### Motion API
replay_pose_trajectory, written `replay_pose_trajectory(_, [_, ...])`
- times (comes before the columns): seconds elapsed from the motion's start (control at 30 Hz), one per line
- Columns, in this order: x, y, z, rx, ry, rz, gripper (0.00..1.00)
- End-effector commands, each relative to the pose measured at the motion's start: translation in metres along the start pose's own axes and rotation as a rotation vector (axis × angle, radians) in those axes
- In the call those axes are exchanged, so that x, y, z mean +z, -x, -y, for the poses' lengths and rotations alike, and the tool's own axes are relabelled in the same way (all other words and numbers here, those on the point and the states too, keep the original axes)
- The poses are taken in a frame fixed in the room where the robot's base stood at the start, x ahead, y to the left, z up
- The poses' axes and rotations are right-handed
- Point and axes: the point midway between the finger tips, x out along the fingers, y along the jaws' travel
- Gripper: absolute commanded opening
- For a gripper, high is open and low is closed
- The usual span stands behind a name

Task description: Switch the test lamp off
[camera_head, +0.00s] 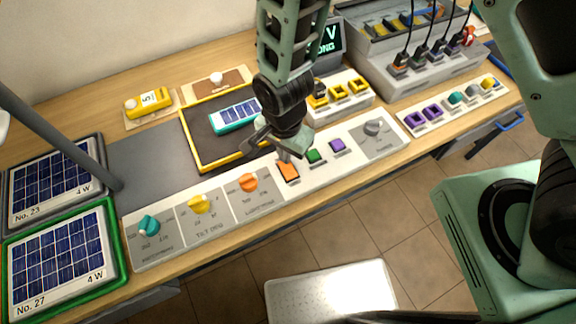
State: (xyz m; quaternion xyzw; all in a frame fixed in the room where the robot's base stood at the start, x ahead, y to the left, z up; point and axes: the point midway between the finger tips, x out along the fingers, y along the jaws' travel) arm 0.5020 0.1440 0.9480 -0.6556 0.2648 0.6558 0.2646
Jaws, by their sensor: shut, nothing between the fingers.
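A long light-grey control panel (215,222) runs along the front of the bench. It carries a teal knob (149,225), a yellow knob (200,205), an orange knob (248,182), then an orange button (289,172), a green button (314,156) and a purple button (337,145). A grey knob (374,128) is at its right end. The labels are too small to read surely, so I cannot tell which control belongs to the test lamp. My gripper (283,153) is shut and empty, just over the orange button; whether they touch is unclear.
Two solar panels (62,262) lie at the left beside a dark slanted pole (62,140). A yellow-rimmed tray (196,148) holds a small teal-framed panel (236,115).

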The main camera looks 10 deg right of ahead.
Motion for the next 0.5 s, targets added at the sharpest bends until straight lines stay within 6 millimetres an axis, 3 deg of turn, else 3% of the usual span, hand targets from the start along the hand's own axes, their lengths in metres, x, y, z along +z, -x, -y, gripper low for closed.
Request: replay_pose_trajectory(0.5, [0.0000,-0.0082,0.0001,0.000,0.000,0.000,0.00])
